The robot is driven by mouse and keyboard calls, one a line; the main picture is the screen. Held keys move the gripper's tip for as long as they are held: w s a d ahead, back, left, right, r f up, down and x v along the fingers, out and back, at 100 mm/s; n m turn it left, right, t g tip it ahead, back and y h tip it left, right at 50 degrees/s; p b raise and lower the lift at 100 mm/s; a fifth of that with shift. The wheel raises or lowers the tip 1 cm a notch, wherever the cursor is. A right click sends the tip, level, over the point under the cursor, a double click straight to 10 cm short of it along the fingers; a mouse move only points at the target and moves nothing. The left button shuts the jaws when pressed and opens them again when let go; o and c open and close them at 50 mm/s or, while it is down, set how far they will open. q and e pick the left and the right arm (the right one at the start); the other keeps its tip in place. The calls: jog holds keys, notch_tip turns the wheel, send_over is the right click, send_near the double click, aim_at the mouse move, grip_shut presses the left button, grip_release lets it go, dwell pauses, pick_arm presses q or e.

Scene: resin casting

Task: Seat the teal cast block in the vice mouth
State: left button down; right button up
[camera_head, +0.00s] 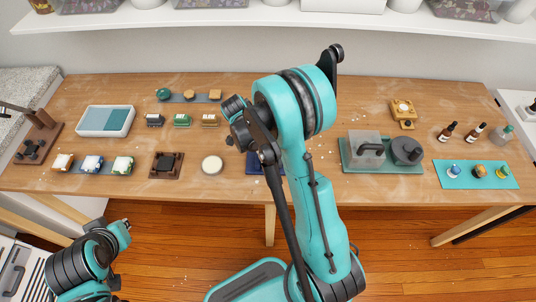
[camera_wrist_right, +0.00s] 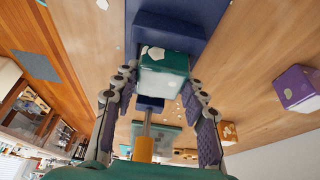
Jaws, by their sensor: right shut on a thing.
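The teal cast block (camera_wrist_right: 165,65) has a pale lower face and a whitish patch on its top edge. My right gripper (camera_wrist_right: 163,92) is shut on it, one finger on each side. The blue vice (camera_wrist_right: 175,28) lies just beyond the block in the wrist view; a smaller blue part with a metal rod shows below. I cannot tell whether the block is inside the mouth or above it. In the head view, my right arm hides the gripper, the block and most of the vice (camera_head: 256,163). My left arm is folded at the lower left, its fingers not visible.
A round white disc (camera_head: 212,165) and a dark brown square holder (camera_head: 166,165) are left of the vice. In the wrist view, a purple block (camera_wrist_right: 297,90) and an orange block (camera_wrist_right: 227,132) are to the right.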

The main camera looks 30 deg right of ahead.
jog(key=shift+s+r, duration=0.1)
jog(key=o, duration=1.3)
jog(key=shift+c, duration=0.2)
